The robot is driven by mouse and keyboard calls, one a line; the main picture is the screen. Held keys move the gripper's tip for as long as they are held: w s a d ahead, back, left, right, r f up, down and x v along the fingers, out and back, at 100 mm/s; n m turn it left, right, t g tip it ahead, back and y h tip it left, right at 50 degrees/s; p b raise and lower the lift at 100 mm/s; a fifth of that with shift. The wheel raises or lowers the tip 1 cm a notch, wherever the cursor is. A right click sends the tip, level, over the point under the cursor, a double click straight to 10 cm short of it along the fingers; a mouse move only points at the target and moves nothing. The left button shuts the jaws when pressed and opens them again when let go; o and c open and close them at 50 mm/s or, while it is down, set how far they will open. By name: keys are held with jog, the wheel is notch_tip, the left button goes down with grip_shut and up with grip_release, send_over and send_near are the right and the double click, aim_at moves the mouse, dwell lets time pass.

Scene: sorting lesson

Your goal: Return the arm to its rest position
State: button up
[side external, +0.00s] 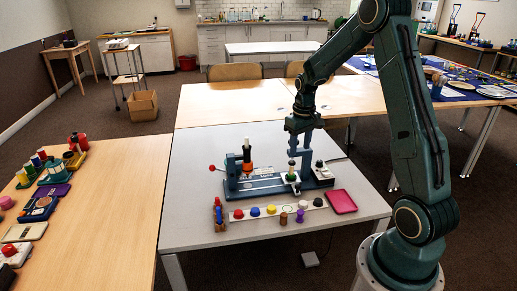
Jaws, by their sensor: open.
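My arm reaches in from the right and bends down over the grey table (200,225). My gripper (300,154) points down above the right part of a dark blue bench device (262,186). It is open, with its fingers close to a small post with a green and white part (292,173). I see nothing clearly held between the fingers. Whether a finger touches the device cannot be told from this view.
A white strip (240,214) with several coloured knobs lies in front of the device, with a pink tray (341,201) to its right. An upright stand with a black and orange tool (247,155) rises at the device's left.

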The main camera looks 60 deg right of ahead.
jog(key=s+a+r+n+t, duration=0.1)
jog(key=s+a+r, duration=0.1)
jog(key=a+r, duration=0.5)
jog(key=s+a+r+n+t, duration=0.1)
jog(key=s+a+r, duration=0.2)
jog(key=a+r, duration=0.45)
jog(key=s+a+r+n+t, duration=0.2)
jog(key=s+a+r+t, duration=0.1)
jog(key=s+a, duration=0.8)
jog(key=shift+s+r, duration=0.3)
jog(key=shift+s, duration=0.9)
